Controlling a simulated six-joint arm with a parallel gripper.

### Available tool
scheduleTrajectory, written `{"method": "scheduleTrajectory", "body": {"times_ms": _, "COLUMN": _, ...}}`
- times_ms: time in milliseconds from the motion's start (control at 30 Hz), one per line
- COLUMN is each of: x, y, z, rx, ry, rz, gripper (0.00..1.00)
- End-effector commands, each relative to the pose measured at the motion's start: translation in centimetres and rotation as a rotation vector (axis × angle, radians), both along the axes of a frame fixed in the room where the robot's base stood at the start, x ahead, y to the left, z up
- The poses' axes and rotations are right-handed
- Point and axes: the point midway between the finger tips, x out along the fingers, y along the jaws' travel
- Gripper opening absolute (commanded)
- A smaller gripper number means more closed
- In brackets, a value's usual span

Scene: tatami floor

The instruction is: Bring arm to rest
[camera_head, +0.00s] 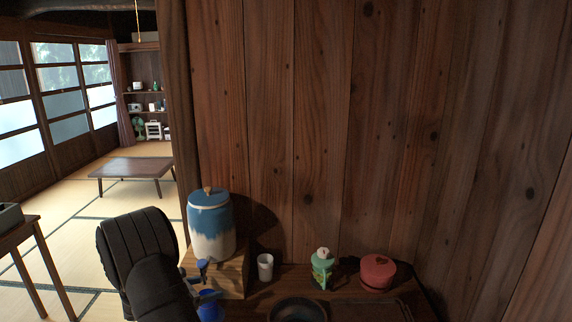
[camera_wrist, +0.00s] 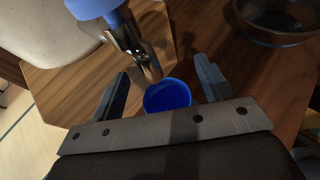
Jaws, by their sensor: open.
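My gripper (camera_wrist: 161,67) is open, with its two fingers spread apart in the wrist view. A blue cup (camera_wrist: 167,95) shows between the fingers, below the metal tap (camera_wrist: 135,42) of the drink dispenser. I cannot tell how far the fingers reach around it. In the head view the blue cup (camera_head: 210,309) is partly seen beside my black arm, which hides most of my gripper. The blue and white dispenser (camera_head: 211,228) stands upright on a wooden stand (camera_head: 232,276).
A white cup (camera_head: 265,267), a green container (camera_head: 322,268) and a red lidded pot (camera_head: 378,272) stand along the wooden wall. A dark bowl (camera_head: 297,310) is at the front of the counter. A low table (camera_head: 133,168) stands on the tatami at back left.

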Motion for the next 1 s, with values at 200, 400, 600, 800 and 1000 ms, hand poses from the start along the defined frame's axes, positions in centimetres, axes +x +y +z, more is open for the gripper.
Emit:
{"method": "scheduleTrajectory", "body": {"times_ms": 200, "x": -3.3, "y": 3.5, "z": -0.2, "rx": -0.001, "ry": 0.001, "rz": 0.006, "gripper": 0.72}}
{"method": "scheduleTrajectory", "body": {"times_ms": 400, "x": -6.2, "y": 6.3, "z": -0.2, "rx": -0.001, "ry": 0.002, "rz": 0.005, "gripper": 0.72}}
{"method": "scheduleTrajectory", "body": {"times_ms": 600, "x": -9.0, "y": 9.2, "z": -0.2, "rx": -0.001, "ry": 0.002, "rz": 0.006, "gripper": 0.72}}
{"method": "scheduleTrajectory", "body": {"times_ms": 800, "x": -11.9, "y": 12.0, "z": -0.2, "rx": -0.001, "ry": 0.002, "rz": 0.006, "gripper": 0.72}}
{"method": "scheduleTrajectory", "body": {"times_ms": 1000, "x": -10.3, "y": 8.5, "z": 1.5, "rx": 0.0, "ry": 0.001, "rz": 0.0, "gripper": 0.72}}
